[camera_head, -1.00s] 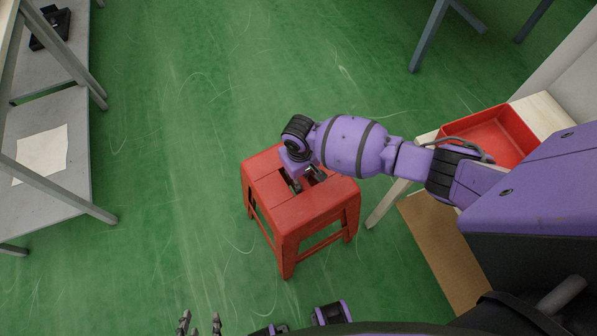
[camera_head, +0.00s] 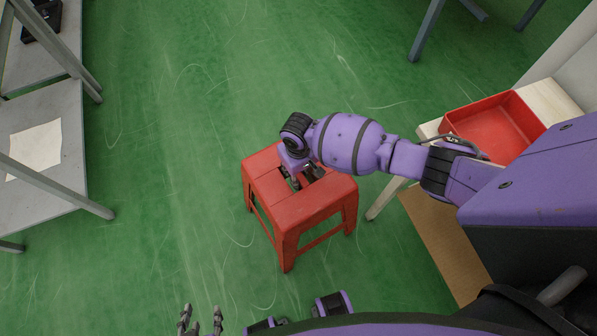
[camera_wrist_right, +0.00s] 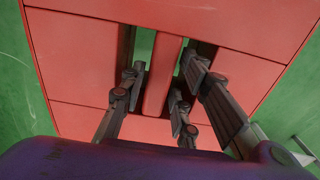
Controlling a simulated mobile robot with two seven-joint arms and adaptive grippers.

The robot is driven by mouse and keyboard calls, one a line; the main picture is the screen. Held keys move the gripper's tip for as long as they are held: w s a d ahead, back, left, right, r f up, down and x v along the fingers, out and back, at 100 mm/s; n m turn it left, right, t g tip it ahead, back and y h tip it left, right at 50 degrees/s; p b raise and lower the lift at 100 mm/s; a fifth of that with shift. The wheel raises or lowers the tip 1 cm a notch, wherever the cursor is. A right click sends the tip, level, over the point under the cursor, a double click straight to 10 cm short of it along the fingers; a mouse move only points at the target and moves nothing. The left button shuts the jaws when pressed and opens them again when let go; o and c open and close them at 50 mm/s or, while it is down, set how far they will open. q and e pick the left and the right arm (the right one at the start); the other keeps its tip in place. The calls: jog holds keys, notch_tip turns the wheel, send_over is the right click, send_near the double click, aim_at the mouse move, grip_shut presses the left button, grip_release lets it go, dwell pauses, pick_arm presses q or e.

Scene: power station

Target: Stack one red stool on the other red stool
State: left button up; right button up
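One red stool (camera_head: 311,207) stands upright on the green floor in the middle of the head view. I see no second red stool. My right gripper (camera_head: 303,177) is over its seat, fingers down into the slots. In the right wrist view, the fingers (camera_wrist_right: 165,85) stand on both sides of the narrow red bar (camera_wrist_right: 164,78) between two slots. They are apart, with a gap to the bar at the left; the finger ends are partly hidden. My left gripper (camera_head: 201,318) is low in the head view, fingers apart and empty, away from the stool.
A grey metal shelf unit (camera_head: 45,195) with a white sheet (camera_head: 36,148) stands at the left. A pale wooden table (camera_head: 550,102) with a red tray (camera_head: 495,130) stands at the right, close to the right arm. A brown board (camera_head: 443,245) lies below it. The floor left of the stool is clear.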

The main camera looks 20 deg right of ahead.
jog(key=shift+o, duration=0.6)
jog(key=shift+s+f, duration=0.1)
jog(key=shift+s, duration=0.05)
pick_arm(q)
jog(key=shift+s, duration=0.25)
pick_arm(e)
notch_tip(320, 180, up, 12)
dwell(0.4)
